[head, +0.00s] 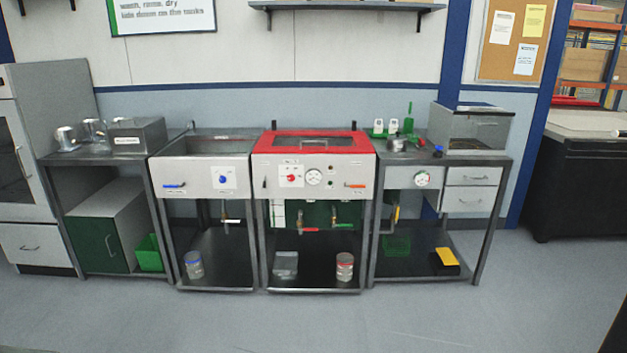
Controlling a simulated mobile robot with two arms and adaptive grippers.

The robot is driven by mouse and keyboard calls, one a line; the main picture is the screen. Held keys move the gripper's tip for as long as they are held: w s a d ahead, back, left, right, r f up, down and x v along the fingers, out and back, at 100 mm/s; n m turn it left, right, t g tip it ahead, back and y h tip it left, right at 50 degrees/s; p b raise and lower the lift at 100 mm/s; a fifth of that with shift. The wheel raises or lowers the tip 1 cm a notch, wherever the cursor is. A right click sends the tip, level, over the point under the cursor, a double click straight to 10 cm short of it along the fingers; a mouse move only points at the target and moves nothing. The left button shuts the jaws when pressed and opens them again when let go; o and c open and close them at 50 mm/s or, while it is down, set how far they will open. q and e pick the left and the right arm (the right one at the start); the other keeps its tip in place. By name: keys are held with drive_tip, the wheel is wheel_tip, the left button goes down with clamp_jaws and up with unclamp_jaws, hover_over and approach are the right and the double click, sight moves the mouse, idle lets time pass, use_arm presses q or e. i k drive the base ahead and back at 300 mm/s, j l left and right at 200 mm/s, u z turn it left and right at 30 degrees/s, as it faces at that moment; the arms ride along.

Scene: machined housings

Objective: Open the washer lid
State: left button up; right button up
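The washer (330,170) stands in the middle of the row of steel benches. It has a light front panel with a red knob and a round gauge. Its red-framed lid (266,144) lies flat on top and looks closed. The lid has a dark window and a bar handle (318,141) along its front part. Neither of my grippers is in view.
An open sink unit (215,146) stands left of the washer. A shelf (345,6) hangs above. The floor (300,325) in front is clear.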

sight(264, 145)
drive_tip(key=i+j, duration=0.1)
drive_tip(key=i, duration=1.95)
